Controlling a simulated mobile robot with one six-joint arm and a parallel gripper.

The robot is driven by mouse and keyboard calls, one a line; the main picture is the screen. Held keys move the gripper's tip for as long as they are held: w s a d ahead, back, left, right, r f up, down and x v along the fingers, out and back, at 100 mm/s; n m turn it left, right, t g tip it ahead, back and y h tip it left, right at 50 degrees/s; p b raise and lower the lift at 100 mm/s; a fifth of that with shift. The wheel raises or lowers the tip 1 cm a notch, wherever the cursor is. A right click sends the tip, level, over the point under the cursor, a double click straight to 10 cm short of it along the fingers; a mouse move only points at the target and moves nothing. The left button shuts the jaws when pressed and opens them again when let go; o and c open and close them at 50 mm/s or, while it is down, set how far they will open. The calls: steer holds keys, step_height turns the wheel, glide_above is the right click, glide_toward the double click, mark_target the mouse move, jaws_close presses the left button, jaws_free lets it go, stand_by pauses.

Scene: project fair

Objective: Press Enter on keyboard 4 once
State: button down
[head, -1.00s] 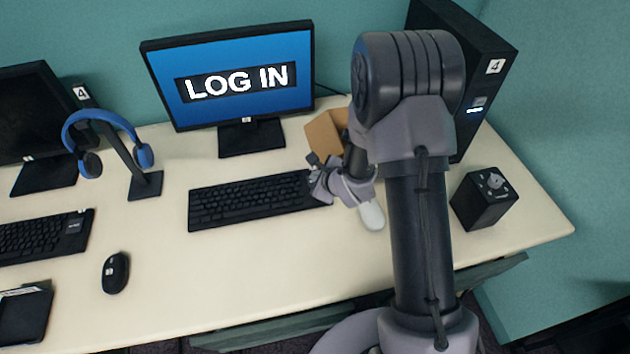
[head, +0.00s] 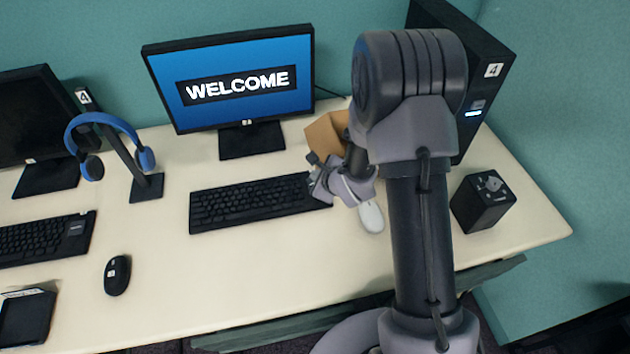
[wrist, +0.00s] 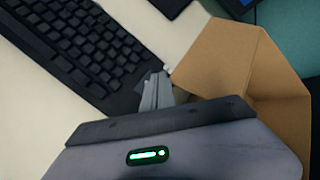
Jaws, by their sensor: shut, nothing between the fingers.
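The black keyboard (head: 245,204) lies on the desk in front of a monitor (head: 235,85) that reads WELCOME. My gripper (head: 318,180) is at the keyboard's right end, low over it, and is shut and empty. In the wrist view the closed fingers (wrist: 155,92) point at the right edge of the keyboard (wrist: 85,45). The key under the fingertips is hidden, and I cannot tell whether they touch it. A label 4 (head: 493,70) is on the black computer tower (head: 455,50) at the right.
A cardboard box (head: 327,133) stands right behind my gripper and fills the right of the wrist view (wrist: 215,60). A white mouse (head: 371,217) lies beside my arm. A black cube-shaped device (head: 482,202) is at the right. Desk in front of the keyboard is clear.

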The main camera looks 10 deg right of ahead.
step_height(320, 180, up, 5)
steer(key=p, duration=0.4)
steer(key=shift+r, duration=0.1)
stand_by(0.3)
stand_by(0.4)
